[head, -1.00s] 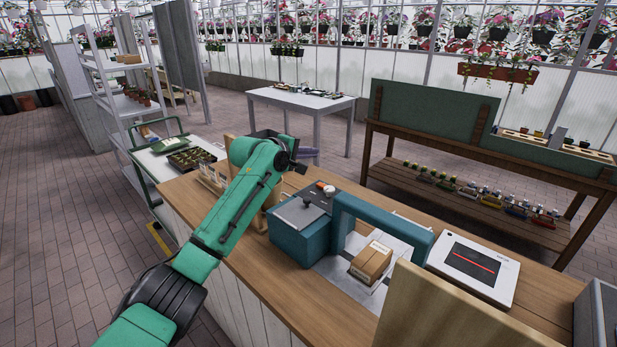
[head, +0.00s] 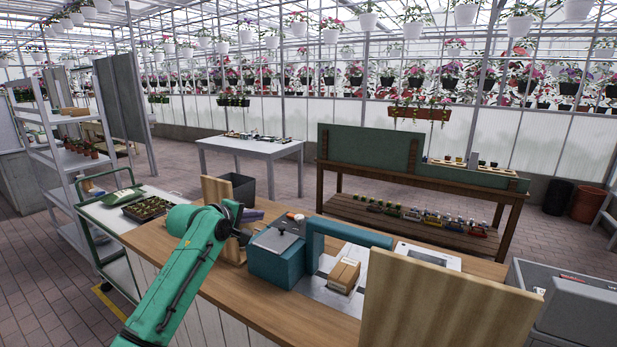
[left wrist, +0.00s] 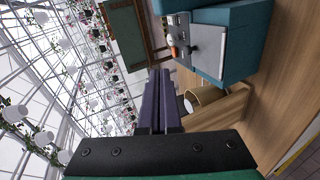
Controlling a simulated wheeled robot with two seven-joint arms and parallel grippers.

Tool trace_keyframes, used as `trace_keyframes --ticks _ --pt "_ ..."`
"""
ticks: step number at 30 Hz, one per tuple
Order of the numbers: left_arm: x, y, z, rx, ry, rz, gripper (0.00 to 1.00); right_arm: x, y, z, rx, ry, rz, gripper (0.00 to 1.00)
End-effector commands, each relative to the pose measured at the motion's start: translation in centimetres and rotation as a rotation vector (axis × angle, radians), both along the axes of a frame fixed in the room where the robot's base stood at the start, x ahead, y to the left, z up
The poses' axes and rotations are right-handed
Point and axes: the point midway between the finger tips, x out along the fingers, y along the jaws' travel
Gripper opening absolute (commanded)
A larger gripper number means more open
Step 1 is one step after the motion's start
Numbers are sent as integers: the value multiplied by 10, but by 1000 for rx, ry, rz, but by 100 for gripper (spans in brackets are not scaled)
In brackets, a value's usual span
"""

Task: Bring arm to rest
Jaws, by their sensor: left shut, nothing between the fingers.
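My left arm reaches over the wooden counter (head: 225,282) from the lower left in the head view. My left gripper (head: 251,216) is partly hidden behind its own wrist, with its purple fingers just showing. In the left wrist view, the two purple fingers (left wrist: 160,75) lie together, shut and empty. They appear in front of the teal machine (head: 275,255), apart from it as far as I can tell. The teal machine also shows in the left wrist view (left wrist: 238,40). My right gripper is not in view.
A wooden board (head: 425,305) stands upright at the front right. A green cart (head: 105,225) stands left of the counter. Brick floor is open beyond, around the white table (head: 250,148).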

Motion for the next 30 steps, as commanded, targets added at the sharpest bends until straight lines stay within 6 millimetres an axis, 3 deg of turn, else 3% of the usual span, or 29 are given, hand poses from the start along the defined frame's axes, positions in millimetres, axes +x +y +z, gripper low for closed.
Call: trace_keyframes --ticks 5,11,14,18,21,25,30 --pt "-20 -11 -44 109 19 -61 0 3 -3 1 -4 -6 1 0" --pt "-64 -21 -113 299 44 -171 0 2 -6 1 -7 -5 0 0" --pt "-100 -22 -155 422 60 -247 0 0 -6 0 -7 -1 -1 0" --pt "-175 -11 -218 640 98 -385 0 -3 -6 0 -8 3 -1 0" --pt "-230 6 -248 784 132 -477 0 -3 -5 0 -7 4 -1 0" --pt "-286 27 -268 916 179 -570 0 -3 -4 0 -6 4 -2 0" --pt "-345 52 -280 1040 242 -672 0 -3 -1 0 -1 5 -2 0"
